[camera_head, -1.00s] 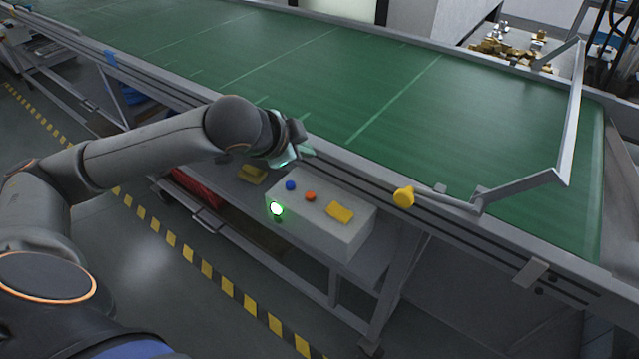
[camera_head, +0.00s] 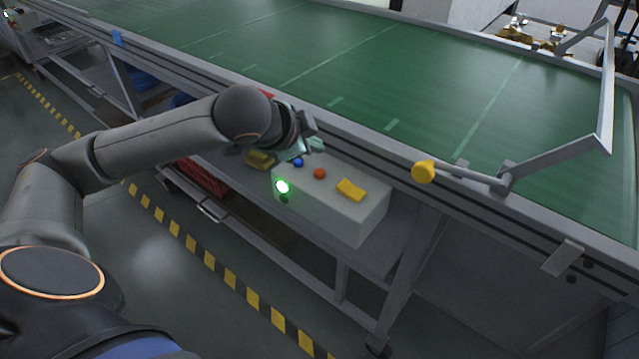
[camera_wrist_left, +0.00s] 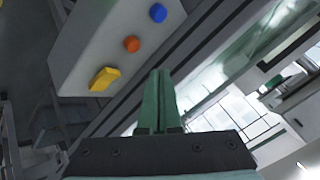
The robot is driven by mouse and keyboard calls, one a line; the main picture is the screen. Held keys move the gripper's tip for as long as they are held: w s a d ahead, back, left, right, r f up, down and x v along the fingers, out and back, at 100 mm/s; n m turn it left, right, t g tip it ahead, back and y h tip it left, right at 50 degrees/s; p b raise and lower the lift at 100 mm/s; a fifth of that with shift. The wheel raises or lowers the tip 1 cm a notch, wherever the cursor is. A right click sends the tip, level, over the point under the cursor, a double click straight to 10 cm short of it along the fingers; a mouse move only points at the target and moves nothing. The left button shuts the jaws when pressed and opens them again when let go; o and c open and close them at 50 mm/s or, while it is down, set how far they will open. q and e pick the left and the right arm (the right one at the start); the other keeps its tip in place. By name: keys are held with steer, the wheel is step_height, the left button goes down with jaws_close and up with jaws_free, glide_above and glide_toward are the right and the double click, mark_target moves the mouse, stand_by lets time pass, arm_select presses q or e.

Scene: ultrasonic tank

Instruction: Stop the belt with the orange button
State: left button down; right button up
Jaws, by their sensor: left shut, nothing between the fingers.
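The orange button (camera_head: 320,173) sits on top of a white control box (camera_head: 335,215), between a blue button (camera_head: 298,162) and a yellow block-like part (camera_head: 351,190). A green lamp (camera_head: 283,187) glows on the box's front. My left gripper (camera_head: 314,146) is above the back of the box near the blue button, apart from the orange button. In the left wrist view, its green fingers (camera_wrist_left: 158,75) are together and empty. The orange button (camera_wrist_left: 132,44) shows left of the fingertips there. The green belt (camera_head: 330,70) runs behind the box. My right gripper is out of view.
A metal frame rail (camera_head: 450,200) with a yellow knob (camera_head: 424,172) runs along the belt's near edge, beside the box. A bent metal guide (camera_head: 560,165) crosses the belt at the right. Gold-coloured parts (camera_head: 530,35) lie beyond the belt. Yellow-black tape (camera_head: 225,278) marks the floor.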

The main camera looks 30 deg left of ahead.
mark_target(320, 174)
arm_select(q)
steer(key=shift+f, duration=0.75)
steer(key=shift+f+b, duration=0.35)
steer(key=shift+f, duration=0.5)
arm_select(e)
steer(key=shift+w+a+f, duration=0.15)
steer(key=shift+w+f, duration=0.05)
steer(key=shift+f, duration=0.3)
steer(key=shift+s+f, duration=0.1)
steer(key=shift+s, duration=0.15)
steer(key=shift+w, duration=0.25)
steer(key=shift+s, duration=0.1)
arm_select(q)
steer(key=shift+f, duration=0.4)
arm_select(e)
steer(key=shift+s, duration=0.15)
